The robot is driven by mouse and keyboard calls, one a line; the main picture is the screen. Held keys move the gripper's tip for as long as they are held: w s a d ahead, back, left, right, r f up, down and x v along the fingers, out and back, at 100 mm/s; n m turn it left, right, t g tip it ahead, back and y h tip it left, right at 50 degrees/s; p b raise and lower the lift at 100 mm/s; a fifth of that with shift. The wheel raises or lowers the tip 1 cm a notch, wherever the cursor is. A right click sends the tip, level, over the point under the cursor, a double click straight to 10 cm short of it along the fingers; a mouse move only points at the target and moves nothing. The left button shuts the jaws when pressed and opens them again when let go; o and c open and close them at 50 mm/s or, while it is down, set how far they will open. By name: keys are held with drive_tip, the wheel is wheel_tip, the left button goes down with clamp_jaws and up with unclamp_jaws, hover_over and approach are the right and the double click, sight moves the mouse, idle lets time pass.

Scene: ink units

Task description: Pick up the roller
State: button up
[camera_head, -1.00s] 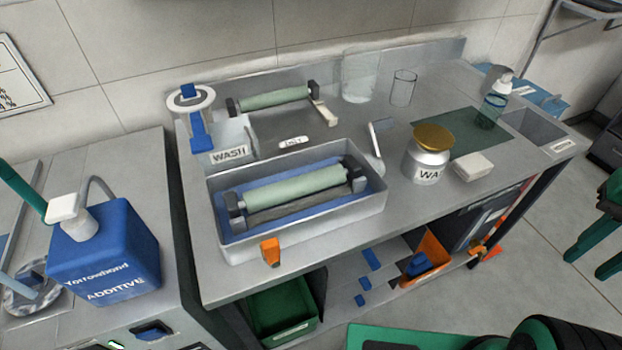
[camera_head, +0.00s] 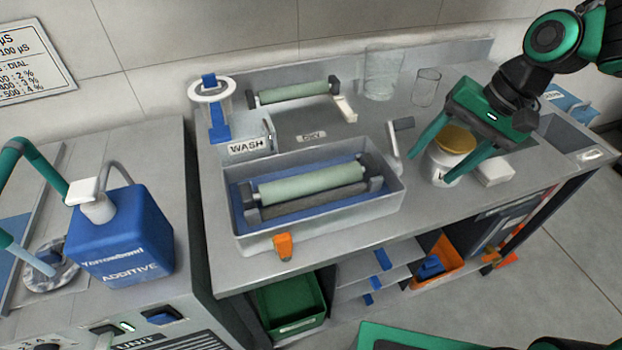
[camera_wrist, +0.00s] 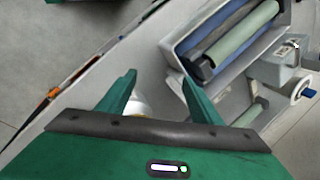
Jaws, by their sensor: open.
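A pale green roller (camera_head: 312,185) with dark end blocks lies in a grey tray (camera_head: 322,221) with a blue lining on the steel bench; it also shows in the wrist view (camera_wrist: 243,36). A second pale green roller (camera_head: 294,92) rests on a stand at the back of the bench, beyond the tray. My gripper (camera_head: 428,168) is open and empty, to the right of the tray, with its two green fingers around or just above the gold-lidded jar (camera_head: 456,139). Whether the fingers touch the jar cannot be told.
Clear beakers (camera_head: 425,88) stand at the back. A small white block (camera_head: 494,174) lies right of the jar. An orange clip (camera_head: 283,246) is on the tray's front. A blue additive canister (camera_head: 122,240) stands on the left unit.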

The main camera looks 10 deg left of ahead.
sight(322, 177)
drive_tip(key=a, duration=0.3)
drive_tip(key=s+a+g+y, duration=0.1)
drive_tip(key=a, duration=0.3)
drive_tip(key=a+g+y, duration=0.1)
drive_tip(key=a, duration=0.3)
drive_tip(key=shift+s+a+r+n, duration=0.15)
drive_tip(key=shift+s+r+n, duration=0.05)
drive_tip(key=shift+s+n, duration=0.1)
drive_tip(key=shift+a+f+m+g+y, duration=0.15)
drive_tip(key=shift+f+m+g+y, duration=0.2)
drive_tip(key=shift+m+g+y, duration=0.25)
drive_tip(key=s+a+f+m+y, duration=0.1)
drive_tip(key=a, duration=0.2)
drive_tip(key=s+a+f+m+g+y, duration=0.1)
drive_tip(key=a+f, duration=0.1)
drive_tip(key=a, duration=0.1)
drive_tip(key=s+a+f+y, duration=0.1)
drive_tip(key=a+f, duration=0.1)
drive_tip(key=a, duration=0.1)
drive_tip(key=shift+s+a+m+g+y, duration=0.3)
drive_tip(key=shift+s+a+m+g, duration=0.05)
drive_tip(key=shift+s+m+g, duration=0.05)
drive_tip(key=c, duration=1.4)
drive_tip(key=shift+r, duration=0.1)
